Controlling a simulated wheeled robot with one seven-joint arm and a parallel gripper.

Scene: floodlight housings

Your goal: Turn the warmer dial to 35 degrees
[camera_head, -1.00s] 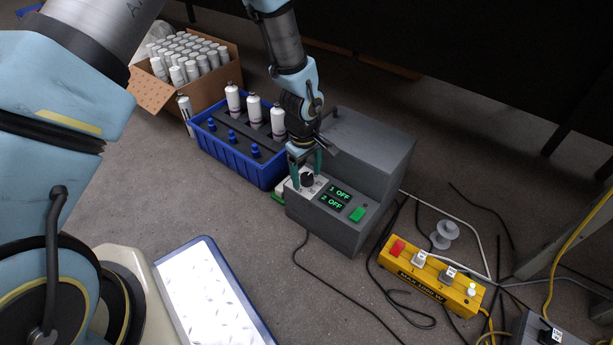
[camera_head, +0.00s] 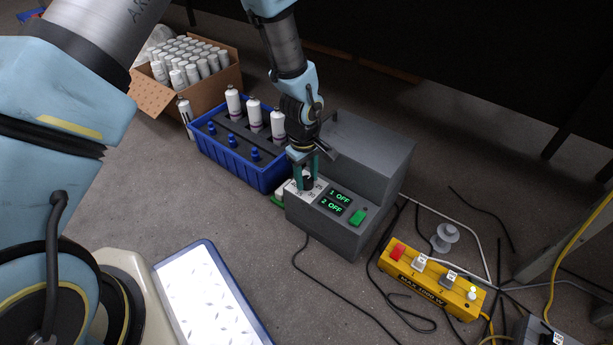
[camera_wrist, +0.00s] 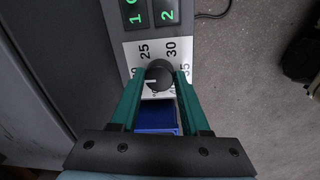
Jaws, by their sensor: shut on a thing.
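The warmer (camera_head: 340,225) is a grey box with a raised back part, a display reading "1 OFF" and "2 OFF", and a green switch (camera_head: 357,217). Its dial is a black round knob (camera_wrist: 159,75) on a white scale plate (camera_wrist: 135,52), where 25, 30 and 35 can be read; other marks are partly hidden. My gripper (camera_wrist: 160,80) has its green fingers on both sides of the knob and is shut on it. In the head view the gripper (camera_head: 306,179) comes down from above and partly hides the knob. I cannot tell the knob's exact setting.
A blue crate (camera_head: 262,181) with white bottles and blue-capped items stands left of the warmer. A yellow control box (camera_head: 428,278) and loose cables lie to the right. A cardboard box (camera_head: 153,98) of white cans is behind left. A bright blue-framed panel (camera_head: 210,300) lies in front.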

